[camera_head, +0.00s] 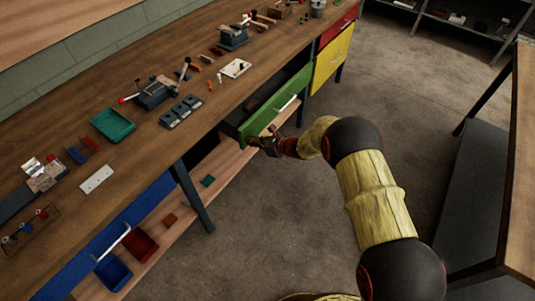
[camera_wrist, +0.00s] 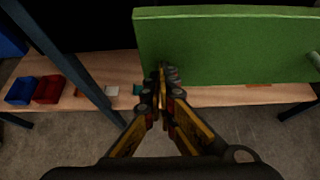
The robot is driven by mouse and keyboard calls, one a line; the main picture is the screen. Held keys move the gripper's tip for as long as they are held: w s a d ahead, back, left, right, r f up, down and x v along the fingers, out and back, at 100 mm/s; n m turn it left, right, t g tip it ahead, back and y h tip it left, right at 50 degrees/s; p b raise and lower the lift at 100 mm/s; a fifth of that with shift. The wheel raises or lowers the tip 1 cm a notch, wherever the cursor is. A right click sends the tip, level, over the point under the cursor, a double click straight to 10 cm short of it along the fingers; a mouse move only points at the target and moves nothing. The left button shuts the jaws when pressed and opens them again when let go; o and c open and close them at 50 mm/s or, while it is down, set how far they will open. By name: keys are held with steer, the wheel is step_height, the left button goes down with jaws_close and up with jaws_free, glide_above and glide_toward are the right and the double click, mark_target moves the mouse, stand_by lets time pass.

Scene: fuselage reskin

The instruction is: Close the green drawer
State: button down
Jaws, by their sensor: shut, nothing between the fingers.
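The green drawer (camera_head: 276,105) stands pulled out from under the workbench in the head view, with a pale bar handle (camera_head: 285,104) on its front. My gripper (camera_head: 255,143) is shut and empty at the drawer's near lower end. In the wrist view the green front (camera_wrist: 235,45) fills the upper right, and the handle's end (camera_wrist: 314,60) shows at the right edge. My shut fingertips (camera_wrist: 162,75) overlap the left part of the green front there. I cannot tell whether they touch it.
The wooden workbench (camera_head: 140,160) bears tools and a green tray (camera_head: 113,124). A yellow drawer (camera_head: 332,60) and a red one (camera_head: 338,25) lie beyond. A bench leg (camera_head: 192,196) and lower shelf (camera_head: 225,163) stand nearby. The floor (camera_head: 270,220) is clear; another table (camera_head: 517,170) stands right.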

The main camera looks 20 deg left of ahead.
mark_target(233, 131)
steer(key=w+a, duration=0.1)
steer(key=a, duration=0.2)
steer(key=w+a+b, duration=0.1)
steer(key=a, duration=0.2)
steer(key=w+a, duration=0.1)
steer(key=a, duration=0.2)
steer(key=shift+w+a+b, duration=0.1)
steer(key=shift+w+b, duration=0.05)
steer(key=shift+b, duration=0.2)
steer(key=shift+w+a, duration=0.2)
steer(key=shift+a, duration=0.25)
steer(key=shift+r, duration=0.1)
steer(key=shift+a+r, duration=0.1)
